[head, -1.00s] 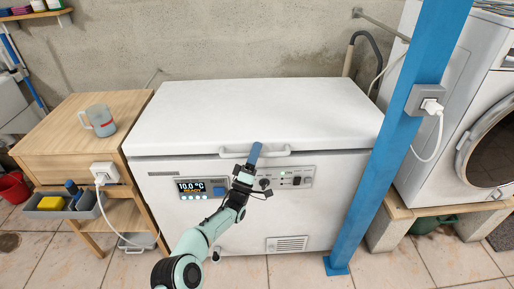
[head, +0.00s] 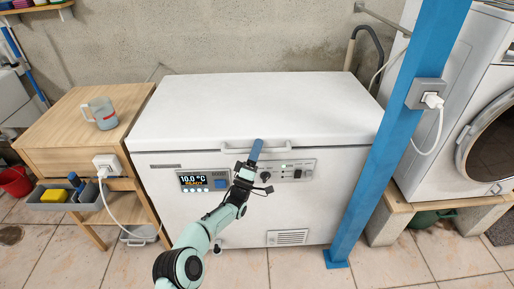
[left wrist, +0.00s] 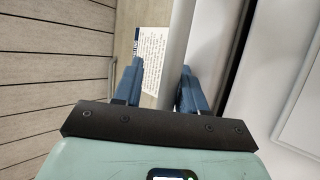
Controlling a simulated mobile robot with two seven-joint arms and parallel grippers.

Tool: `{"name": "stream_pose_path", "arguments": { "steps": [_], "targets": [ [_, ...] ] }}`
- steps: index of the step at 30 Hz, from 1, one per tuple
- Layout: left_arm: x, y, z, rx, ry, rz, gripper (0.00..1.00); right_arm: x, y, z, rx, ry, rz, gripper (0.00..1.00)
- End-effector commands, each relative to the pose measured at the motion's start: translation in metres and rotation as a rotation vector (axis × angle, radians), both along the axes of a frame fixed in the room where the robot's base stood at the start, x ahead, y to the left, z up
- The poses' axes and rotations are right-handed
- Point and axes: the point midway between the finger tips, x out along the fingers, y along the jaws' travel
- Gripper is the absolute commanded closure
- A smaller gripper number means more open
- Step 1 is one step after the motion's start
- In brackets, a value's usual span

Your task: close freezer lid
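The white freezer lid (head: 255,105) lies flat, or nearly so, over the chest freezer body (head: 310,218). A thin dark seam runs under its front edge; I cannot tell whether it is fully seated. The lid handle (head: 281,146) is a pale bar at the front edge. My left gripper (head: 255,148) is at the handle's left half. In the left wrist view its blue fingers (left wrist: 160,82) are apart, with a pale bar (left wrist: 182,40) passing between them, nearer the right finger. My right gripper is in neither view.
A blue post (head: 392,140) stands close at the freezer's front right, with a washing machine (head: 450,90) beyond it. A wooden cabinet (head: 65,135) with a jug (head: 101,113) on top stands at the left. The lid top is clear.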

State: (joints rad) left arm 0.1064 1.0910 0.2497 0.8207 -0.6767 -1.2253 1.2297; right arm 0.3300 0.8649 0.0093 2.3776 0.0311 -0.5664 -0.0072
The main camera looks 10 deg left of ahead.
Motion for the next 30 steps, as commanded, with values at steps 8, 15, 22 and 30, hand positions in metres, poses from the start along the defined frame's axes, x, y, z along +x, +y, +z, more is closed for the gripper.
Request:
{"name": "stream_pose_path", "arguments": {
  "steps": [8, 15, 22, 30],
  "targets": [
    [0.004, 0.002, -0.024, -0.014, 0.062, -0.004, 0.71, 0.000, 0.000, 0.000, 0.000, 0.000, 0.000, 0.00],
    [0.004, 0.002, -0.024, -0.014, 0.063, -0.004, 0.71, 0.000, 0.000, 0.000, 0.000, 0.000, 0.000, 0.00],
    [0.000, 0.003, -0.027, -0.014, 0.063, -0.004, 0.71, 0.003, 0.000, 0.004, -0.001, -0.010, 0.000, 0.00],
    [-0.035, 0.012, -0.051, -0.010, 0.056, -0.002, 0.71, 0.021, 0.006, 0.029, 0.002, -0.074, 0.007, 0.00]
  ]
}}
